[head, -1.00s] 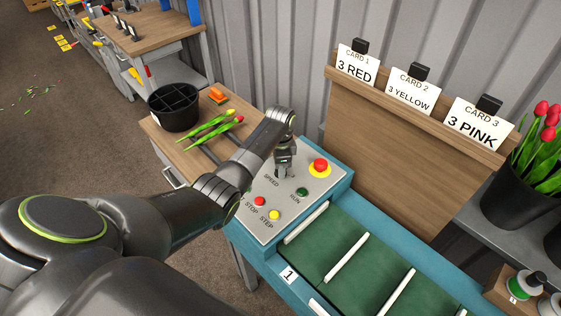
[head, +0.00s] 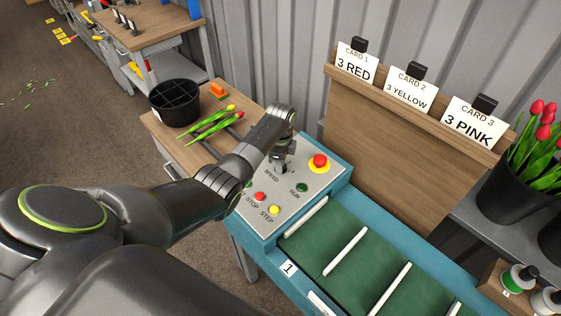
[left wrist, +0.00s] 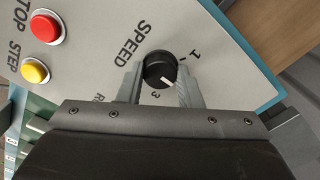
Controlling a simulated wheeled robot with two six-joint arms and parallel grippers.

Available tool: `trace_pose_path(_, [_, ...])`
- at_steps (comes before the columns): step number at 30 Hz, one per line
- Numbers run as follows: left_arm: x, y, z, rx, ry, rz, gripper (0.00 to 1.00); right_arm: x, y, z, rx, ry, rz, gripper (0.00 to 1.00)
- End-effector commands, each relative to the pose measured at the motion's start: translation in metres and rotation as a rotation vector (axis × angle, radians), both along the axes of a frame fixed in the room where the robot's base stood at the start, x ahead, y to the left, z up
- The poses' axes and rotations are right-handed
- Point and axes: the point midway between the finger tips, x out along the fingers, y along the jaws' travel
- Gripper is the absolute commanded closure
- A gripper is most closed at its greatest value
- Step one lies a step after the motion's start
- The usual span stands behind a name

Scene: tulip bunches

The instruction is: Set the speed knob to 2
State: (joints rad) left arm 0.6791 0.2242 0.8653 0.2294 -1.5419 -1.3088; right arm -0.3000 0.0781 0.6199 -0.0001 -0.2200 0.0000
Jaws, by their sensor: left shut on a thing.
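The speed knob (left wrist: 159,70) is round and black with a white pointer line, on the grey control panel (left wrist: 92,62). My left gripper (left wrist: 158,80) is shut on it, one finger on each side. In the left wrist view the numeral 1 shows at the knob's upper right and the 3 below it. The pointer aims down and slightly right, between them and nearer the 3. The 2 does not show; a finger covers part of the scale. In the head view my left gripper (head: 282,164) hides the knob. My right gripper is not in view.
The green belt (head: 345,250) lies in front. Tulips (head: 215,125) lie on the side table.

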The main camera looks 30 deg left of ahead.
Motion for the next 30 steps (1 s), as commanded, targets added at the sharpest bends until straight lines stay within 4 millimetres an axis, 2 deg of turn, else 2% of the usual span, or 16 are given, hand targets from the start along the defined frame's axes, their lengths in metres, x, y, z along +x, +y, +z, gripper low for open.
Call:
trace_pose_path(5, [0.002,-0.001,0.001,-0.002,-0.005,0.000,0.91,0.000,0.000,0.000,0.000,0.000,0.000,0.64])
trace_pose_path(6, [0.002,-0.001,0.001,-0.002,-0.005,0.000,0.65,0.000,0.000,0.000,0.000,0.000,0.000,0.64])
trace_pose_path(11, [0.001,-0.001,0.001,-0.001,-0.003,0.000,0.46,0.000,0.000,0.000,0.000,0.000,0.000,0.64])
trace_pose_path(19, [0.001,0.000,0.001,-0.001,-0.001,0.001,0.46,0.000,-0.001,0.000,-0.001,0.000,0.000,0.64])
trace_pose_path(23, [0.001,0.000,0.007,-0.001,-0.003,0.001,0.46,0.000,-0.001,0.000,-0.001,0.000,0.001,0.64])
trace_pose_path(26, [0.001,0.000,0.019,-0.001,-0.004,0.000,0.46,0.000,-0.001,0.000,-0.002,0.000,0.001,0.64])
trace_pose_path(30, [0.002,0.000,0.045,0.000,-0.007,0.000,0.46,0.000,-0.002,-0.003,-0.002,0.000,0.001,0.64])
